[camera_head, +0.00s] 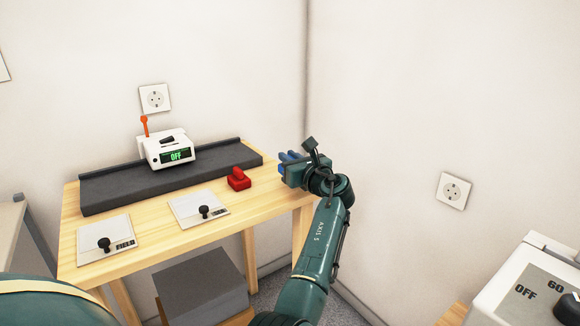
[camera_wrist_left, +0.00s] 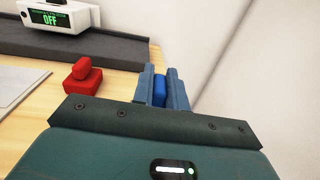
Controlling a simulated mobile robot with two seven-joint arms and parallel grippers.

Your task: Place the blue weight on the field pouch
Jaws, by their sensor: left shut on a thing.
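My left gripper (camera_head: 286,157) is shut on the blue weight, above the right end of the wooden table. The blue weight (camera_wrist_left: 159,92) shows between the two blue-grey fingers in the left wrist view. In the head view the gripper mostly hides it. The field pouch (camera_head: 92,233) is a flat white packet with a black knob and a label reading FIELD. It lies at the table's front left, well to the left of the gripper. My right gripper is not in view.
A similar white pouch (camera_head: 188,205) lies mid-table; its label is too small to read. A red weight (camera_head: 238,180) stands between it and my gripper. A white device reading OFF (camera_head: 166,147) sits on the dark ledge (camera_head: 110,188) at the back.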

